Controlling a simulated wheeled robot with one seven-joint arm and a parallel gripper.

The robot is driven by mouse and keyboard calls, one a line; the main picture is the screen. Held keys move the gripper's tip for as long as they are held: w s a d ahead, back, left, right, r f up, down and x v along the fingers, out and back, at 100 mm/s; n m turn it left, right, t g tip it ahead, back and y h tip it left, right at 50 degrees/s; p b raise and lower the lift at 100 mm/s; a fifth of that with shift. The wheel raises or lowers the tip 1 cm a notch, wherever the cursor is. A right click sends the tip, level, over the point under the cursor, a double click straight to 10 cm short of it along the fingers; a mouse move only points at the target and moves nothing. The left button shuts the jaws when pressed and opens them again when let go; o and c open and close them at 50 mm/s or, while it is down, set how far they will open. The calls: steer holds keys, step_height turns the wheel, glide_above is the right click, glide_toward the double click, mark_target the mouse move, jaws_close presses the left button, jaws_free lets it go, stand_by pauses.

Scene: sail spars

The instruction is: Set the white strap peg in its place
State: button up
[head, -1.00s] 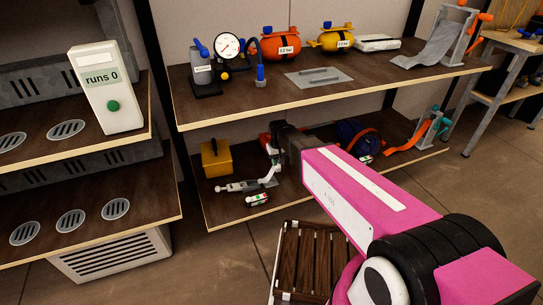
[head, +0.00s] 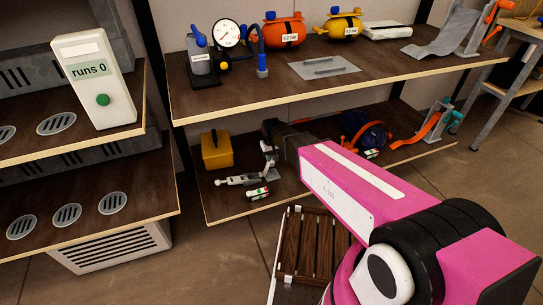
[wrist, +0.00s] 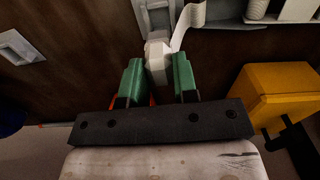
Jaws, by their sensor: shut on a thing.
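The white strap peg (wrist: 157,48) is between the two green fingers of my gripper (wrist: 158,76) in the wrist view. The fingers are shut on its block-like body. A ribbed white strap (wrist: 188,24) curves up and right beside it. A pale grey bracket (wrist: 152,12) lies just beyond the peg at the top edge. I cannot tell whether the peg touches it. In the head view, a grey-white fitting (head: 243,180) lies on the lower shelf, just left of my wrist.
A yellow box (head: 216,150) stands at the back left of the lower shelf (head: 225,207); it also shows in the wrist view (wrist: 278,92). A small white, green and red item (head: 258,193) lies near the front edge. A dark blue round bag (head: 365,133) sits right of my arm.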

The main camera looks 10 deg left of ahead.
mark_target(272, 166)
steer(key=shift+f, duration=1.9)
steer(key=shift+f, duration=1.6)
steer(key=o, duration=1)
steer(key=shift+r, duration=0.1)
step_height(272, 166, up, 11)
steer(key=shift+f, duration=0.2)
